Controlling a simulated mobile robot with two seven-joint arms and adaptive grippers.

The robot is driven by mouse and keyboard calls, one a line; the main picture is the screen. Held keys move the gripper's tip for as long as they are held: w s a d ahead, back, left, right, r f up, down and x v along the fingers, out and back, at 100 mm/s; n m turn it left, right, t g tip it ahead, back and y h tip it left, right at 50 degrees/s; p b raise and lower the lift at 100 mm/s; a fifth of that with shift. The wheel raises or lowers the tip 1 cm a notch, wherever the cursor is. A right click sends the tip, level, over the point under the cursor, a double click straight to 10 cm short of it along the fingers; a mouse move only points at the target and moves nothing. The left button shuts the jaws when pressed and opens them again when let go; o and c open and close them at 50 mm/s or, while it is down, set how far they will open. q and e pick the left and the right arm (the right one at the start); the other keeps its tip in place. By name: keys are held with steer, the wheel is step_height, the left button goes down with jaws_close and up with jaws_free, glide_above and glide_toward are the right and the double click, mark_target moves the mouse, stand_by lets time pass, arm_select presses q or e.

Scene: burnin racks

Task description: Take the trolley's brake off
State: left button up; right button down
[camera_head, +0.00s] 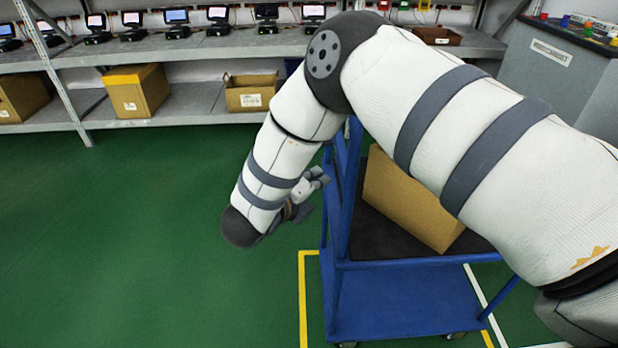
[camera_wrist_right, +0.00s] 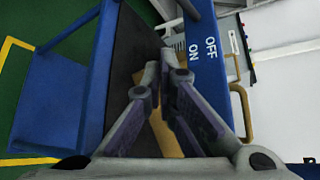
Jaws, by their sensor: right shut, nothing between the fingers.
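The blue trolley (camera_head: 400,299) stands on the green floor with a cardboard box (camera_head: 405,195) on its dark upper deck. My right gripper (camera_head: 320,178) is beside the trolley's left upright in the head view, its fingers partly hidden by my arm. In the right wrist view my right gripper (camera_wrist_right: 166,66) is shut and empty, its tips near a blue panel (camera_wrist_right: 205,75) marked OFF and ON. A bent yellow bar (camera_wrist_right: 243,112) shows beside this panel; I cannot tell whether it is the brake lever. My left gripper is not in view.
Yellow floor lines (camera_head: 302,300) run around the trolley. A grey shelf rack (camera_head: 190,48) with small screens and boxes stands along the back. A grey cabinet (camera_head: 555,75) stands at the far right. The green floor (camera_head: 130,250) on the left is clear.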

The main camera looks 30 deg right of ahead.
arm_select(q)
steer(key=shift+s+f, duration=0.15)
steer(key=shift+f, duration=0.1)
arm_select(e)
steer(key=w+d, duration=0.2)
steer(key=w, duration=0.3)
steer(key=shift+d+r, duration=0.1)
steer(key=shift+d, duration=0.3)
